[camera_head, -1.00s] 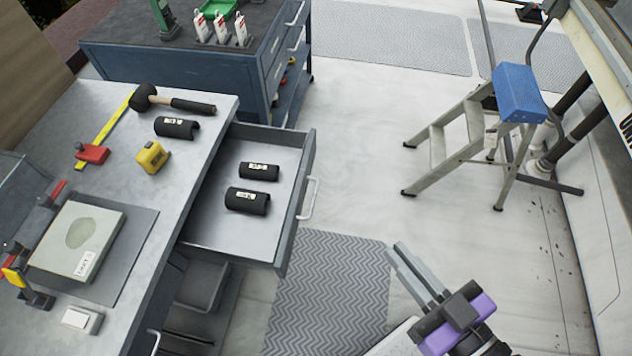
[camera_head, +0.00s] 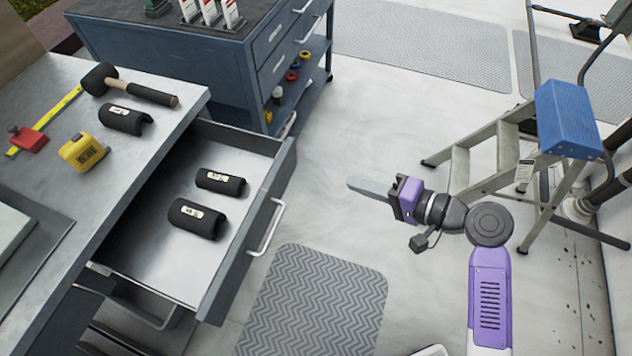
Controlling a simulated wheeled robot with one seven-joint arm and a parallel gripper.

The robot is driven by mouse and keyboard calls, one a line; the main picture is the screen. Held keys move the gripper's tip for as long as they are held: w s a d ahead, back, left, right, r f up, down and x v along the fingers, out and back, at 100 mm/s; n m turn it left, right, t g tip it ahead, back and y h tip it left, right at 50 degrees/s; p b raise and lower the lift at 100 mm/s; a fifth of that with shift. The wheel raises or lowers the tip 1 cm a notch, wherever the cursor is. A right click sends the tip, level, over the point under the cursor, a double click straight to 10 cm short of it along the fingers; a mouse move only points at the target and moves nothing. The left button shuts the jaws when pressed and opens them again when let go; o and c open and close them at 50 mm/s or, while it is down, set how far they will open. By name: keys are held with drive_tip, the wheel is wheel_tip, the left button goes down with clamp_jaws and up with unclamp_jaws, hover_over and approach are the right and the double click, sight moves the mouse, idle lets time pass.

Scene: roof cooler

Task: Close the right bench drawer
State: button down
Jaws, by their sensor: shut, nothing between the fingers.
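The right bench drawer (camera_head: 236,264) is pulled out from under the grey metal bench (camera_head: 52,160). Its front panel faces right and carries a pale bar handle (camera_head: 270,228). Two black half-tube pieces with white labels lie inside, one farther back (camera_head: 221,182) and one nearer (camera_head: 197,219). My gripper (camera_head: 352,184) is to the right of the drawer front, over the open floor, pointing left. Its fingers are together and empty, and a clear gap separates them from the handle.
A blue tool cart (camera_head: 190,67) stands behind the drawer. A step stool with a blue top (camera_head: 567,118) stands to the right of my arm. A grey zigzag mat (camera_head: 315,305) lies on the floor. A mallet (camera_head: 130,86) and yellow tape measure (camera_head: 83,151) lie on the bench.

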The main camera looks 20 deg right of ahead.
drive_tip(key=s+a+g+y, duration=0.2)
drive_tip(key=s+a+y, duration=0.1)
drive_tip(key=s, duration=0.1)
approach(277, 192)
drive_tip(key=shift+n+g, duration=0.3)
drive_tip(key=shift+n, duration=0.1)
drive_tip(key=x, duration=0.6)
drive_tip(key=shift+w+a, duration=0.15)
drive_tip(key=shift+w, duration=0.15)
drive_tip(key=w+a+b, duration=0.1)
drive_tip(key=w+a, duration=0.4)
drive_tip(key=a, duration=0.1)
drive_tip(key=w+a+b, duration=0.1)
drive_tip(key=w+a, duration=0.4)
drive_tip(key=a, duration=0.1)
drive_tip(key=w+a+b, duration=0.2)
drive_tip(key=w+a, duration=0.3)
drive_tip(key=a, duration=0.2)
drive_tip(key=shift+w+a, duration=0.1)
drive_tip(key=shift+a, duration=0.05)
drive_tip(key=shift+w+a, duration=0.4)
drive_tip(key=shift+a, duration=0.05)
drive_tip(key=shift+w+a+r, duration=0.1)
drive_tip(key=shift+r, duration=0.15)
drive_tip(key=shift+a, duration=0.1)
drive_tip(key=shift+r, duration=0.1)
